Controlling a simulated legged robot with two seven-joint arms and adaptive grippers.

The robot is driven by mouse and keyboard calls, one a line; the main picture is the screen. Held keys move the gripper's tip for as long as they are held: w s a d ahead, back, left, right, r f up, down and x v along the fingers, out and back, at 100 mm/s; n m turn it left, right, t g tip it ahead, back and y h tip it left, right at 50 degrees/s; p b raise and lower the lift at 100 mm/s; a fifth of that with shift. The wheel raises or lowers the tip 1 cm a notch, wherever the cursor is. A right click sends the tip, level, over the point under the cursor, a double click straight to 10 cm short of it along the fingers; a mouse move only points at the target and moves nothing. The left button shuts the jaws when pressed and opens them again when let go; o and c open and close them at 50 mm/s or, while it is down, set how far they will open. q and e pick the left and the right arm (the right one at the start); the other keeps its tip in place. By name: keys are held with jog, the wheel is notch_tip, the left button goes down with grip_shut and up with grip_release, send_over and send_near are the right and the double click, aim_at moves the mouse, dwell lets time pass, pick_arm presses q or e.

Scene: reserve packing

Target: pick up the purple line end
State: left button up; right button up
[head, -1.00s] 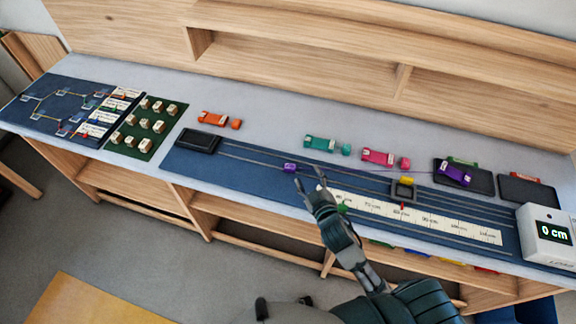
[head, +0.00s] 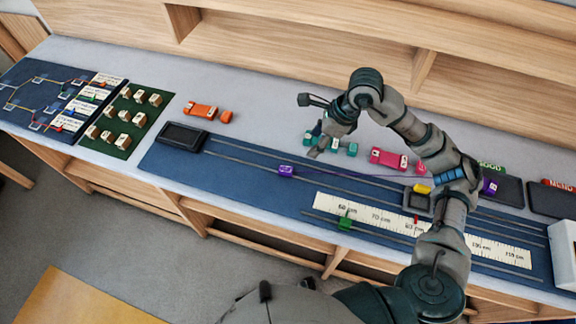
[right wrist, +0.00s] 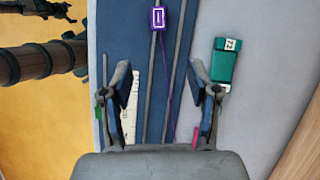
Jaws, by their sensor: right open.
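The purple line end (head: 286,171) is a small purple block on the blue mat's rail, left of the ruler. My right gripper (head: 308,126) is open and empty, above the counter near the teal block. Its spread fingers (right wrist: 158,72) also show in the right wrist view.
A teal block (head: 345,148) and a pink block (head: 386,158) stand behind the mat. A yellow-topped slider (head: 419,197), a green block (head: 345,223) and a white ruler (head: 380,220) are on the mat. An orange block (head: 200,109) and a dark tray (head: 180,136) are at left.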

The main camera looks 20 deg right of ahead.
send_over(288, 168)
jog(key=s+d, duration=0.2)
jog(key=f, duration=1)
jog(key=shift+w+a+f+p, duration=0.1)
jog(key=shift+w+a+p, duration=0.15)
jog(key=shift+p, duration=0.1)
jog(key=shift+w+d+f, duration=0.1)
jog(key=shift+f, duration=0.4)
jog(key=p+x, duration=0.1)
jog(key=x, duration=0.2)
jog(key=shift+w+f, duration=0.2)
jog(key=shift+f, duration=0.45)
jog(key=shift+w+a, duration=0.1)
jog(key=shift+a, duration=0.7)
jog(key=c, duration=1.1)
pick_arm(q)
jog(key=shift+s+a, duration=0.2)
jog(key=shift+s, duration=0.7)
jog(key=shift+s+a, duration=0.15)
jog(key=shift+s, duration=0.7)
pick_arm(e)
jog(key=shift+d, duration=0.55)
jog(key=shift+c, duration=0.2)
